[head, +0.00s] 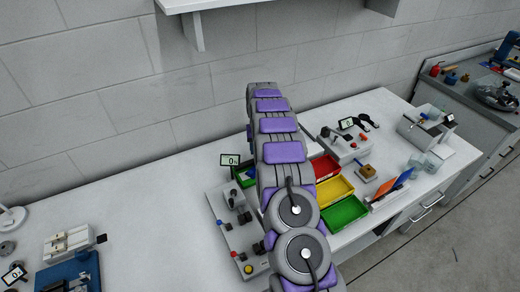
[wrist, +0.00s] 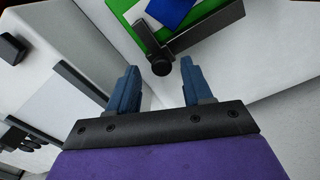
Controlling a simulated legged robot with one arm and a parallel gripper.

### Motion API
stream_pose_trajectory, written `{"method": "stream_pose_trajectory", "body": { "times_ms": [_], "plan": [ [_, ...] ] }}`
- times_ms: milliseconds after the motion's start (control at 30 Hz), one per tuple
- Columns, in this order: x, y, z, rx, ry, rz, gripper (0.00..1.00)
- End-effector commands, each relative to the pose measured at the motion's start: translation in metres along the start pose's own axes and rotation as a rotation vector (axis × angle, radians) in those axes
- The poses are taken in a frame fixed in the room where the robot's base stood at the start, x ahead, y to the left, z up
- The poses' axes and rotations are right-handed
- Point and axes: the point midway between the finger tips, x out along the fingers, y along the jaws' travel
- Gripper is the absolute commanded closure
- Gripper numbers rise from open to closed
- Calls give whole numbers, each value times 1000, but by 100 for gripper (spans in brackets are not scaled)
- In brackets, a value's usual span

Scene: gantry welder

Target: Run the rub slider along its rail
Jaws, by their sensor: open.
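The gantry welder (head: 240,236) is a light grey panel with black posts and coloured knobs, partly hidden behind my arm in the head view. In the wrist view, a black bar (wrist: 205,32) with a round black end (wrist: 161,66) lies just beyond my gripper (wrist: 161,78). I cannot tell for sure whether this is the rub slider or its rail. My gripper's two blue fingers are apart with nothing held between them. The round end appears between the fingertips in the picture; contact cannot be told. The gripper is hidden in the head view.
A green tray (wrist: 202,28) with blue and white pieces lies beyond the bar. Red (head: 325,168), yellow (head: 334,190) and green (head: 344,214) bins stand right of my arm. A small display (head: 230,160) stands behind the panel. The white bench (head: 150,200) is clear to its left.

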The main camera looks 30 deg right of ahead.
Motion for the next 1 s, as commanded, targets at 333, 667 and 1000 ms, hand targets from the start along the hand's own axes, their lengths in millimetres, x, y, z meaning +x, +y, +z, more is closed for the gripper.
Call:
{"method": "stream_pose_trajectory", "body": {
  "times_ms": [333,667,1000],
  "plan": [
    [-71,3,-3,1,5,-3,50],
    [-141,5,-4,1,4,-3,50],
    [-164,6,-4,1,-2,-4,50]
  ]
}}
